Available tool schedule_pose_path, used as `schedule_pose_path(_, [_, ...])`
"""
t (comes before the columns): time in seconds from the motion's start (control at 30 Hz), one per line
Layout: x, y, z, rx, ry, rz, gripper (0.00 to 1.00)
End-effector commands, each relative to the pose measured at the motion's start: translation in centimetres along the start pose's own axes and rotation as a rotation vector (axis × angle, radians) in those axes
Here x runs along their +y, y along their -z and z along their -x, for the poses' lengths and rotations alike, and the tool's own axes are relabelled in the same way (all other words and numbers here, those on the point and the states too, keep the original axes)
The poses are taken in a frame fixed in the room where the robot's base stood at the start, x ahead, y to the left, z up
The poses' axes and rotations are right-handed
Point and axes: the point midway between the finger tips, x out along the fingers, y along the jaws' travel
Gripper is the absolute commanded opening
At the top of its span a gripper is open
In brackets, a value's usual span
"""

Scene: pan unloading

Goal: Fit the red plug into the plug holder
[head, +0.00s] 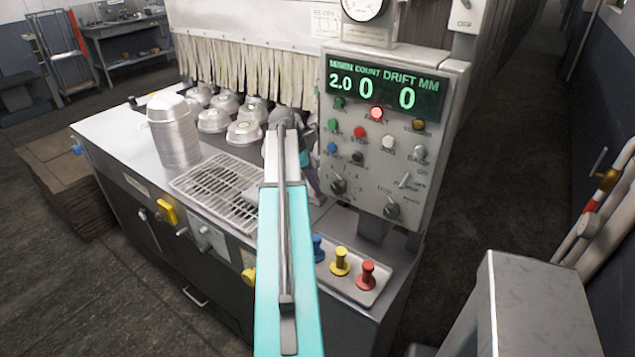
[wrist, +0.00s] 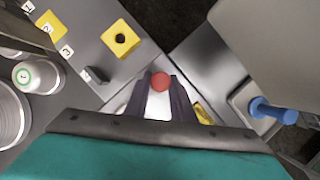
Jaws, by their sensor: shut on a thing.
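My gripper (wrist: 162,84) is shut on a red plug (wrist: 159,81), whose round red end shows between the dark fingertips in the wrist view. Another red plug (head: 368,273) stands in the small tray in the head view. A yellow block with a dark hole (wrist: 120,38), which looks like the plug holder, is ahead and left of the fingertips, apart from the held plug. A yellow piece low on the cabinet front (head: 248,277), partly behind my arm, seems to be the same block. In the head view my arm mostly hides the gripper and hides the held plug.
The tray (head: 350,290) also holds a yellow plug (head: 340,260) and a blue plug (wrist: 275,112). The control panel (head: 385,150) rises close to the right of my arm. Stacked pans (head: 173,130), several loose pans and a wire rack (head: 205,190) occupy the counter.

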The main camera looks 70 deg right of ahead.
Motion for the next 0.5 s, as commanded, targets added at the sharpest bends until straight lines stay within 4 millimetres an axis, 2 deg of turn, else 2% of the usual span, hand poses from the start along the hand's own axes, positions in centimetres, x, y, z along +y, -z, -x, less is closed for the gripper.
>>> schedule_pose_path(0.23, [0.0, 0.05, -0.11, 0.0, 0.0, 0.0, 0.0])
schedule_pose_path(0.27, [0.0, 0.05, -0.11, 0.0, 0.0, 0.0, 0.26])
schedule_pose_path(0.3, [0.0, 0.05, -0.11, 0.0, 0.0, 0.0, 0.32])
schedule_pose_path(0.37, [0.01, 0.05, -0.1, 0.0, 0.0, 0.0, 0.42])
schedule_pose_path(0.5, [0.01, 0.05, -0.1, 0.0, 0.0, 0.0, 0.44])
